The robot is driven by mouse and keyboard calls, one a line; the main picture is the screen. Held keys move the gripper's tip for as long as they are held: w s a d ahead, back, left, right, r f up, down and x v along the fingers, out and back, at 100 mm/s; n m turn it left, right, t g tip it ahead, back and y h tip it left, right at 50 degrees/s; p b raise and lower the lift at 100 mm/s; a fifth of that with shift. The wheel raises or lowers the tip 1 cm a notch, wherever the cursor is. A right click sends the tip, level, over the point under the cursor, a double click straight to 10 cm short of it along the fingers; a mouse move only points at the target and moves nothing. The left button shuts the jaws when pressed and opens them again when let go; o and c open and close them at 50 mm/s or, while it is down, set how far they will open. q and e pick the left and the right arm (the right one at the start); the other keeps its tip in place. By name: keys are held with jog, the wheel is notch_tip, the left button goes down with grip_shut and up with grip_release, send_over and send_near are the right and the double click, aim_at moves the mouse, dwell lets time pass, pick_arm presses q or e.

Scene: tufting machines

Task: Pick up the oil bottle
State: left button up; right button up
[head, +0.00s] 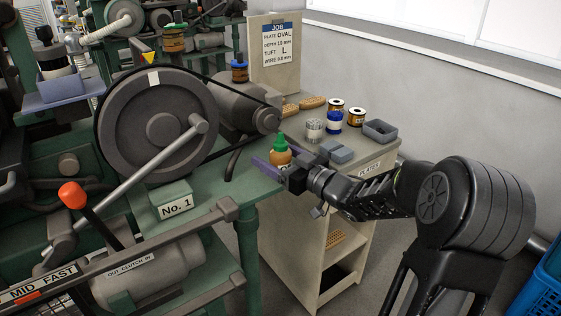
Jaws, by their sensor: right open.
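The oil bottle (281,155) is small, with an amber body and a green pointed cap. It stands upright near the right corner of the green machine table, in the middle of the head view. My right gripper (282,164) reaches in from the right at the bottle's height. Its purple fingers are open, one on the near side of the bottle and one on the far side. The bottle shows between them, and its lower part is hidden by the near finger. I cannot tell whether either finger touches it. My left gripper is out of view.
A large grey wheel (150,112) with a crank handle stands left of the bottle. A green "No. 1" block (172,196) is in front. The beige cabinet (378,170) at right holds spools, brushes, grey blocks and a tray (380,130). A blue crate (540,290) is lower right.

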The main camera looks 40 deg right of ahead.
jog(key=shift+w+a, duration=0.1)
jog(key=shift+w, duration=0.4)
jog(key=shift+c, duration=0.4)
jog(key=c, duration=1.5)
